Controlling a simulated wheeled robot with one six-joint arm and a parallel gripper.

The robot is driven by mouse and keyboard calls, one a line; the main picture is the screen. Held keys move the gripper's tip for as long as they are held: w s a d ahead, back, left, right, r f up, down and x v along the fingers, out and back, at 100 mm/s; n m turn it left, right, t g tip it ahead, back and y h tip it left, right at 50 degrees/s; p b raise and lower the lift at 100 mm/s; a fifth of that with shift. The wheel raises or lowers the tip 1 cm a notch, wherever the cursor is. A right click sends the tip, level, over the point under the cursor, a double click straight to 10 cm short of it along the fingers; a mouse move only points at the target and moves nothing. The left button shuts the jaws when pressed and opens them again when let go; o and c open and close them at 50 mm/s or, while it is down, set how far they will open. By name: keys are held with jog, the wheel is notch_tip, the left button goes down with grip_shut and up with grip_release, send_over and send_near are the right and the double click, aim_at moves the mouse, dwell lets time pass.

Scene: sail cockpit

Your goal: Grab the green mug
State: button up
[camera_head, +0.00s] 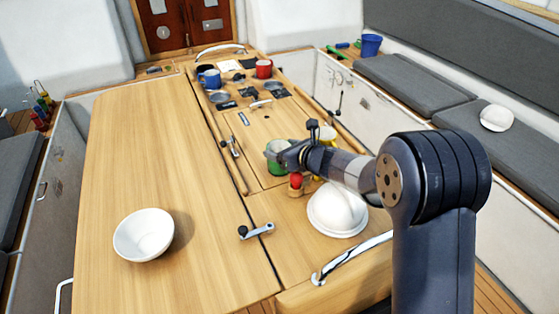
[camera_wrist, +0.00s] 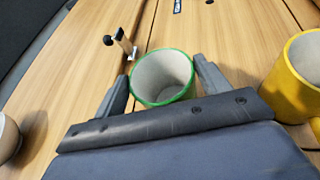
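The green mug (camera_head: 276,164) stands on the wooden table's right half in the head view, partly hidden by my gripper (camera_head: 283,150). In the wrist view the mug (camera_wrist: 162,80) has a green rim and a pale, empty inside. My gripper's two fingers (camera_wrist: 162,70) are spread apart, one on each side of the mug, with the rim between them. The fingers look very close to the mug's wall; I see no clear grip on it. The mug is upright.
A yellow mug (camera_wrist: 297,82) stands close on the right. White bowls (camera_head: 338,208) sit in front of the green mug, near a red-topped item (camera_head: 296,180). A winch handle (camera_head: 256,231) and a white bowl (camera_head: 145,233) lie nearer. Blue (camera_head: 210,79) and red mugs (camera_head: 264,69) stand farther back.

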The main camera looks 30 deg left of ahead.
jog(key=c, duration=0.9)
jog(key=shift+r, duration=0.15)
